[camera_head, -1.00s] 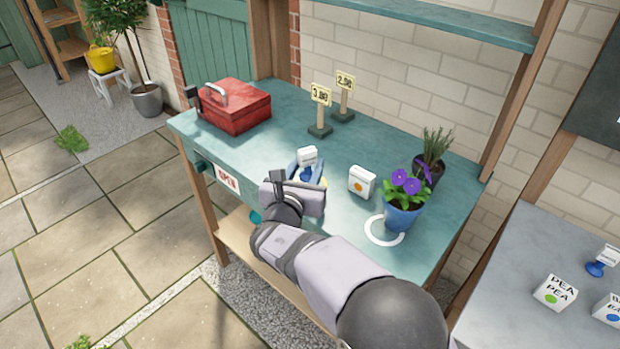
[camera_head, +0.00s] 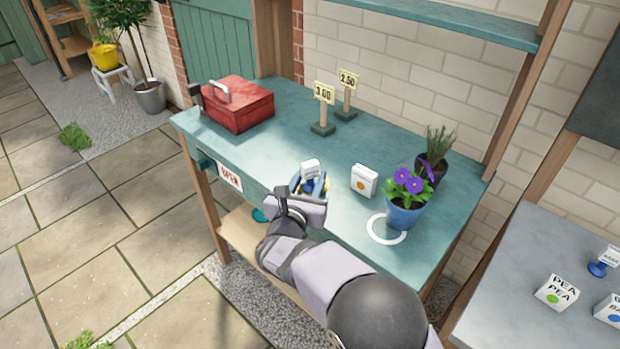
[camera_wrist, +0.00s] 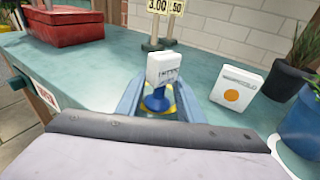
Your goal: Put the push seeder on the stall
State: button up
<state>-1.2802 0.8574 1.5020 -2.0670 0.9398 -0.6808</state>
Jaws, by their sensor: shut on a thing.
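The stall (camera_head: 150,120) is a teal table with a wooden frame and a lower shelf. My gripper (camera_head: 312,187) is over its front middle, with its blue fingers shut on the push seeder (camera_head: 310,167). The seeder has a white, printed upper part and a blue lower part. In the wrist view the seeder (camera_wrist: 165,68) stands nearly upright between the fingertips (camera_wrist: 158,98). Yellow shows around its base. I cannot tell whether the base touches the stall top.
A grey table (camera_head: 510,250) with seed packets stands right.

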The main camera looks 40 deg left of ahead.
jog(key=o, duration=1.1)
jog(key=shift+f, duration=0.1)
jog(key=shift+r, duration=0.2)
jog(key=shift+s+d, duration=0.1)
jog(key=shift+s, duration=0.15)
jog(key=b+v, duration=0.1)
jog(key=v, duration=1)
jog(key=shift+s+d, duration=0.15)
jog(key=shift+d, duration=0.05)
